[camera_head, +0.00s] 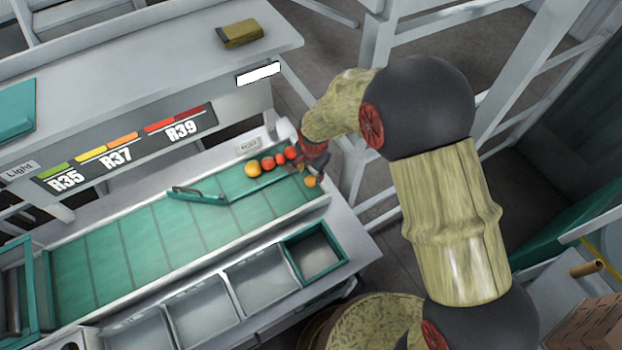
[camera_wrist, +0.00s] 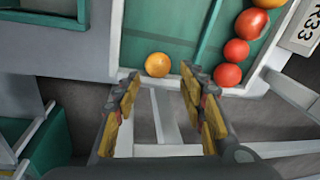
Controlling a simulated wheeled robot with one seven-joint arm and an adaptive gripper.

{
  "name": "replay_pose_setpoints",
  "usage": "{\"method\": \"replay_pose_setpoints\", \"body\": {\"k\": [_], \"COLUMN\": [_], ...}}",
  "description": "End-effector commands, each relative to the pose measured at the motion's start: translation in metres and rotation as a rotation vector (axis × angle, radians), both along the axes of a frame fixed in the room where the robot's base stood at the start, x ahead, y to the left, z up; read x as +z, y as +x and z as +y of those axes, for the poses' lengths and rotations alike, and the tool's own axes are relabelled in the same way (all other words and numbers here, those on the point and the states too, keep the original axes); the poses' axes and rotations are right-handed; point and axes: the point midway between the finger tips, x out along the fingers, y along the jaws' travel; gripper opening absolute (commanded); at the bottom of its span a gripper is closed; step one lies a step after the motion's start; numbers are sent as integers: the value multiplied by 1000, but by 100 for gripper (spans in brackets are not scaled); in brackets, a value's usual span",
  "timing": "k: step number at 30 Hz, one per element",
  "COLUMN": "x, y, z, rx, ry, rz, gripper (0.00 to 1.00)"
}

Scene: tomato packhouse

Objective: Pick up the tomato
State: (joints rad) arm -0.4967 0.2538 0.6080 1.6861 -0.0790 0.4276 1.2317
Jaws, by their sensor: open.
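A single orange-yellow tomato (camera_head: 310,181) lies at the right end of the green conveyor belt (camera_head: 130,240). In the wrist view this tomato (camera_wrist: 157,64) sits just beyond my fingertips, roughly between their lines. My gripper (camera_wrist: 161,80) is open and empty, with both fingers apart. In the head view my gripper (camera_head: 308,169) is small and partly hidden by my wrist, close to the tomato. Several other tomatoes stand in a row on the belt behind a divider: red ones (camera_wrist: 228,74) and a yellow-orange one (camera_head: 253,170). I see no finger touching a tomato.
A green divider bar (camera_head: 252,188) separates the row from the single tomato. Grey bins (camera_head: 262,300) and a green-rimmed bin (camera_head: 340,262) line the belt's front. A white end frame (camera_wrist: 262,84) borders the belt near the red tomatoes. The belt's left part is clear.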

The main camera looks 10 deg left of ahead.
Motion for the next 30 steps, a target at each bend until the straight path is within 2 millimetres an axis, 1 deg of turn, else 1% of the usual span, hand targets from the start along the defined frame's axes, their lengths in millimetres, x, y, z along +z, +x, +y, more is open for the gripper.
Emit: {"method": "replay_pose_setpoints", "body": {"k": [1, 5, 8, 12, 15, 22, 30], "x": [-6, -13, -25, -46, -56, -58, -58], "y": [0, 2, 2, 5, 7, 8, 8], "z": [0, 0, -1, -1, 0, 0, 0], "rx": [0, 1, 1, 2, 3, 2, 2], "ry": [-1, -1, -2, -2, 0, 0, 0], "rz": [2, 1, 3, 3, 0, -2, -2], "gripper": [41, 41, 41, 41, 41, 41, 26]}}
